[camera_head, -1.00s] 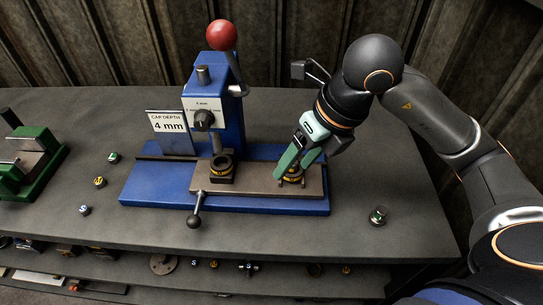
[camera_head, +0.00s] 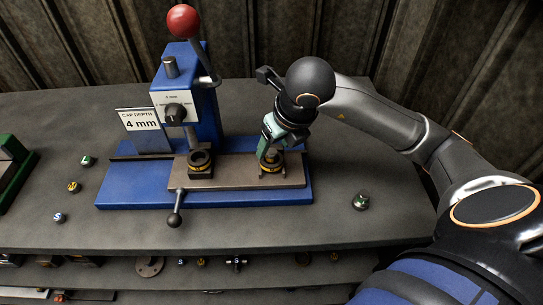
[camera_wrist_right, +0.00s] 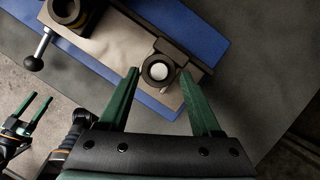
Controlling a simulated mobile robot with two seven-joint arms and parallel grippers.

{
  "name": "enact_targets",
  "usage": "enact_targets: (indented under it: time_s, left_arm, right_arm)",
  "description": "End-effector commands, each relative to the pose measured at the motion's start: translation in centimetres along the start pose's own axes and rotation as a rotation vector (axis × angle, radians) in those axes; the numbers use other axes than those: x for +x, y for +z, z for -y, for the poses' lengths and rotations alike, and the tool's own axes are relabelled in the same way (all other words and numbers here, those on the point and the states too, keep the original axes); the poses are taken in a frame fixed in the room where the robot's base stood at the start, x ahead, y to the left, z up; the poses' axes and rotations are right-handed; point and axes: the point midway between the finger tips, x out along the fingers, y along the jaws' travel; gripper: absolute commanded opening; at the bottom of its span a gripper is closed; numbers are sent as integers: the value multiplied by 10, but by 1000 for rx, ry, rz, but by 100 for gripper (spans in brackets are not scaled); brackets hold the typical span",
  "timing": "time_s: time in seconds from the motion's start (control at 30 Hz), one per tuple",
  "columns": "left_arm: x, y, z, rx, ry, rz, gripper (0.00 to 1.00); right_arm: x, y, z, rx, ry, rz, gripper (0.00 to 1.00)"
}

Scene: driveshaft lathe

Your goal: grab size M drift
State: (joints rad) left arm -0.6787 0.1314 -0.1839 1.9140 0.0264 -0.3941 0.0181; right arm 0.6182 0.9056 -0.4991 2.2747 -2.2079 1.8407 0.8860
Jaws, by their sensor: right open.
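A small drift with a yellow top, which looks like the M one (camera_head: 73,187), stands on the table left of the blue press (camera_head: 120,192). A green-topped drift (camera_head: 87,160) and a blue S drift (camera_head: 59,217) stand near it. My right gripper (camera_head: 267,152) is over the right-hand yellow-ringed holder (camera_head: 271,167) on the press plate. In the wrist view its open green fingers (camera_wrist_right: 160,71) point towards that dark round holder, which has a pale centre (camera_wrist_right: 158,71). My left gripper (camera_wrist_right: 30,112) shows at the wrist view's lower left, fingers apart and empty.
The press has a red-knobbed lever (camera_head: 183,21), a second holder (camera_head: 200,160) and a "CAP DEPTH 4 mm" sign (camera_head: 140,120). A green-topped metal piece (camera_head: 361,201) stands right of the press. A green fixture (camera_head: 12,165) is at far left. A lower shelf holds small parts.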

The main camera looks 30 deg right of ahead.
Motion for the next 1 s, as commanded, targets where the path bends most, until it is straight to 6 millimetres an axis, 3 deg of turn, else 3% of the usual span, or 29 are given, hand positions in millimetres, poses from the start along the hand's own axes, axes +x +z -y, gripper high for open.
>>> enact_targets:
  time_s: [0.17, 0.43, 1.0]
  left_arm:
    - [-1, -1, 0, 0, 0, 0, 68]
    - [-1, -1, 0, 0, 0, 0, 68]
    - [-1, -1, 0, 0, 0, 0, 68]
  right_arm:
    - [22, 0, -1, 1, 1, -3, 65]
    - [26, 0, -1, -1, 0, 0, 65]
    - [25, 0, -1, 0, 1, 0, 2]
